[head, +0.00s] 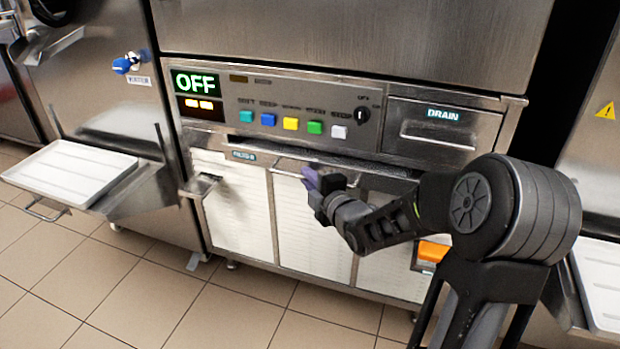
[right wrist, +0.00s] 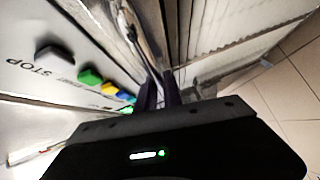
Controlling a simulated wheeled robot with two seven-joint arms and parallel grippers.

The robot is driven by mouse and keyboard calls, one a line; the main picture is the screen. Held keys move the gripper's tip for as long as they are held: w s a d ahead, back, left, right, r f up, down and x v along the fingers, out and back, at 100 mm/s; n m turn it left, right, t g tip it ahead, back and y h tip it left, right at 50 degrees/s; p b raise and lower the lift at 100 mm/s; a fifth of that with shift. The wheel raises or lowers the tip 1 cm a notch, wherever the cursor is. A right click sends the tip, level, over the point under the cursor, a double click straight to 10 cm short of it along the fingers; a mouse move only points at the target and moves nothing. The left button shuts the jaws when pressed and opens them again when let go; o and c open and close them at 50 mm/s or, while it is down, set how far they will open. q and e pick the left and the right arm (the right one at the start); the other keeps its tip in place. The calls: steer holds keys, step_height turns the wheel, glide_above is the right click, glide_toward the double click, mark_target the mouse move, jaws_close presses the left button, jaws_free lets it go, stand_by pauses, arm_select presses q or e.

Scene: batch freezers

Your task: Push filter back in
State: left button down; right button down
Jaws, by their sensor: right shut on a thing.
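The filter (head: 240,203) is a wide unit with white ribbed panels in a steel frame, below the control panel of the middle machine. Its top edge stands out from the machine, with a dark gap behind it. My right gripper (head: 314,181) is at the upper front of the filter, shut on its thin metal handle bar. In the right wrist view the dark fingers (right wrist: 160,92) point at the metal edge, and the ribbed panel (right wrist: 222,38) lies to the right. The fingers hide the exact grip. My left gripper is not in view.
Above the filter are an OFF display (head: 195,82), several coloured buttons (head: 290,123) and a DRAIN drawer (head: 442,128). A white tray (head: 70,172) on a shelf juts out at left. Another tray (head: 602,285) is at the right edge. The tiled floor in front is clear.

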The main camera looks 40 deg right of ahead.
mark_target(319, 169)
steer(key=shift+s+d+h, duration=0.2)
steer(key=shift+d+h, duration=0.1)
steer(key=shift+d, duration=0.15)
steer(key=w+d+b, duration=0.1)
steer(key=w+d, duration=0.1)
steer(key=d, duration=0.1)
steer(key=shift+w+f+b, duration=0.1)
steer(key=shift+f+b, duration=0.05)
steer(key=shift+b, duration=0.2)
steer(key=shift+d+r, duration=0.2)
steer(key=shift+a+r, duration=0.1)
steer(key=c, duration=1.8)
jaws_free()
steer(key=shift+w, duration=0.1)
steer(key=shift+o, duration=0.2)
steer(key=shift+a, duration=0.1)
